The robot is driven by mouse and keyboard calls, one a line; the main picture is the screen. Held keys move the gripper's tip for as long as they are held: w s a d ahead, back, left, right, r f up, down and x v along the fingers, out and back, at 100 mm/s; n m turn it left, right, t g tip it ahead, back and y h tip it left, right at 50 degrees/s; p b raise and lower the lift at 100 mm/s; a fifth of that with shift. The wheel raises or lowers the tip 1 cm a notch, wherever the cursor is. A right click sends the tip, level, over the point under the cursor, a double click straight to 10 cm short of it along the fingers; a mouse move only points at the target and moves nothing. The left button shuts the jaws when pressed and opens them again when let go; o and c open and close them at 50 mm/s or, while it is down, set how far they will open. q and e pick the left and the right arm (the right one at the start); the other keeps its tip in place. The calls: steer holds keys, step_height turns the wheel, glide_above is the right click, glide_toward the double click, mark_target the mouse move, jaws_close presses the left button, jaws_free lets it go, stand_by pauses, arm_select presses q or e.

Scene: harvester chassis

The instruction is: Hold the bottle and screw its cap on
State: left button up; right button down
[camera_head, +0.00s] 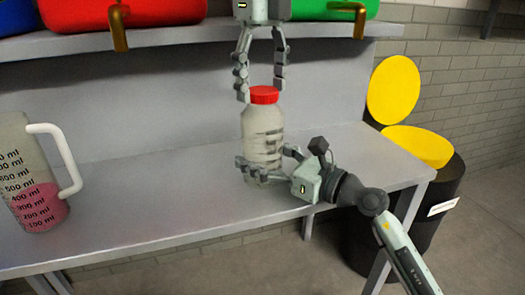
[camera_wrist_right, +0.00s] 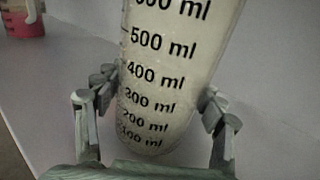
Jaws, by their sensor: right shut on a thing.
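A clear bottle (camera_head: 262,140) with dark volume marks stands upright near the front of the grey shelf table. Its red cap (camera_head: 264,95) sits on the bottle's mouth; I cannot tell how tight it is. My right gripper (camera_head: 247,170) is shut on the lower part of the bottle. In the right wrist view, the bottle (camera_wrist_right: 168,75) rises between the fingers of this gripper (camera_wrist_right: 158,105). My left gripper (camera_head: 261,92) points down from above, its fingers spread on either side of the cap. I cannot see clear contact with the cap.
A measuring jug (camera_head: 30,170) with pink liquid stands at the left of the table (camera_head: 130,200). Red (camera_head: 150,10) and green (camera_head: 330,8) containers with brass taps sit on the upper shelf. A black bin with a yellow lid (camera_head: 415,145) stands at the right.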

arm_select(q)
steer(key=shift+r, duration=2.3)
steer(key=shift+c, duration=0.4)
step_height(320, 180, up, 3)
steer(key=shift+r+m, duration=0.2)
steer(key=shift+m, duration=0.4)
steer(key=shift+f, duration=4)
steer(key=shift+c, duration=0.5)
